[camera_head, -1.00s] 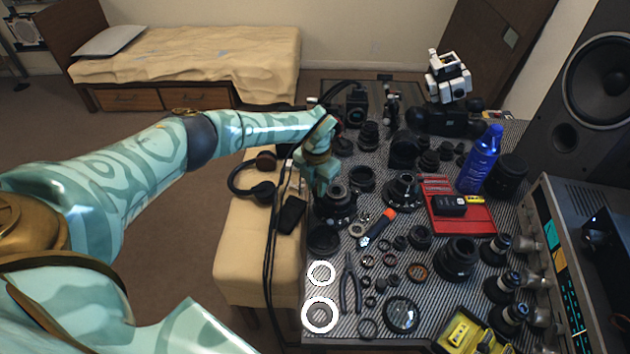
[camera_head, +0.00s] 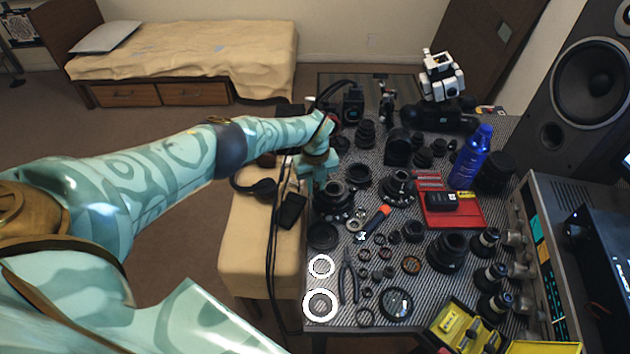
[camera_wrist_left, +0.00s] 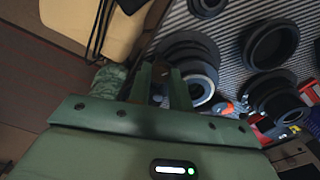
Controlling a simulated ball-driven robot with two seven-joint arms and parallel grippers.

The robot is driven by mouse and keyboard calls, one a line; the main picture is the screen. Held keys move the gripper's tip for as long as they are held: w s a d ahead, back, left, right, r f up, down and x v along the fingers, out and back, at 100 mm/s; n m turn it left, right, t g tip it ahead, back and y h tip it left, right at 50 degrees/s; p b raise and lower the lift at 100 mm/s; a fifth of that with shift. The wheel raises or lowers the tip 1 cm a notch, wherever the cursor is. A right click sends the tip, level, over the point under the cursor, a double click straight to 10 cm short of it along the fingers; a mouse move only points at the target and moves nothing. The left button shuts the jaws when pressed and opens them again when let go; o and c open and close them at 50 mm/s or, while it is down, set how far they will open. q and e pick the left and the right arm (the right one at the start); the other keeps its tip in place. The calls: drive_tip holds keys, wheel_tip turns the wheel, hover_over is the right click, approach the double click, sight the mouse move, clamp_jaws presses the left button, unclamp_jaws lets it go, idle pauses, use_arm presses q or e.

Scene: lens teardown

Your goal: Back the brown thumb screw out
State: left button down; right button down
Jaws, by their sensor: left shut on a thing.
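My left gripper (camera_head: 311,192) reaches down at the left edge of the table, beside a black lens assembly (camera_head: 334,194). In the left wrist view its two green fingers (camera_wrist_left: 160,74) are close together, shut on a small brownish thing, the brown thumb screw (camera_wrist_left: 158,72). The fingers hide most of the screw, and how far it is out cannot be seen. The lens assembly with its pale ring (camera_wrist_left: 203,87) lies just right of the fingertips. In the head view the screw is too small to make out. My right gripper is not in view.
The striped mat is crowded with lens parts. An orange-tipped tool (camera_head: 377,219), pliers (camera_head: 348,279), white rings (camera_head: 320,305) and a red tray (camera_head: 465,213) lie right and nearer. Headphones (camera_head: 255,187) and cables are on the bench to the left. A blue bottle (camera_head: 472,157) stands at the right.

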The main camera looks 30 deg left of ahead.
use_arm(q)
drive_tip(key=shift+n+p, duration=0.35)
drive_tip(key=shift+n, duration=1.55)
drive_tip(key=c, duration=1.3)
unclamp_jaws()
drive_tip(key=shift+o, duration=0.2)
drive_tip(key=shift+r, duration=0.1)
